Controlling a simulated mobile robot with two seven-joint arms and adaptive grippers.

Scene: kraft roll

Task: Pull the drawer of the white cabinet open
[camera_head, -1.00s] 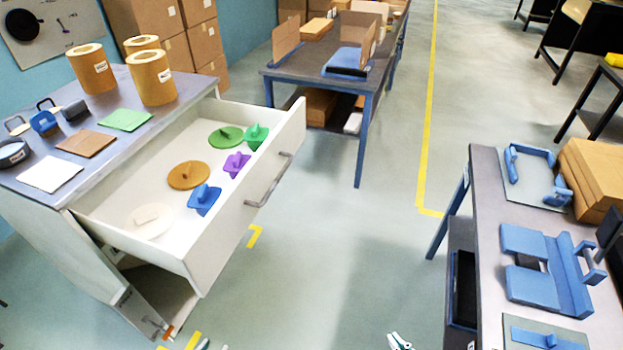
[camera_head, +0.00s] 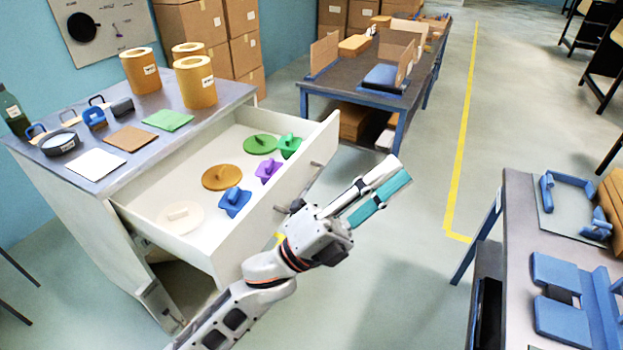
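The white cabinet (camera_head: 80,219) stands at the left. Its drawer (camera_head: 247,217) is pulled well out, so its inside shows. A bar handle (camera_head: 316,165) is on the drawer front, partly hidden behind my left gripper. My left gripper (camera_head: 398,176) is in front of the drawer, its white and teal fingers pointing up and right, past the handle. It does not appear to hold the handle. The fingers lie close together in this view, and I cannot tell whether they are open or shut. My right gripper is not in view.
Inside the drawer lie green, brown, purple, blue and white knobbed pieces (camera_head: 222,177). Kraft rolls (camera_head: 196,83) stand on the cabinet top. A workbench (camera_head: 492,268) with blue fixtures is at the right, another table (camera_head: 347,99) at the back. Open floor (camera_head: 410,255) lies between.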

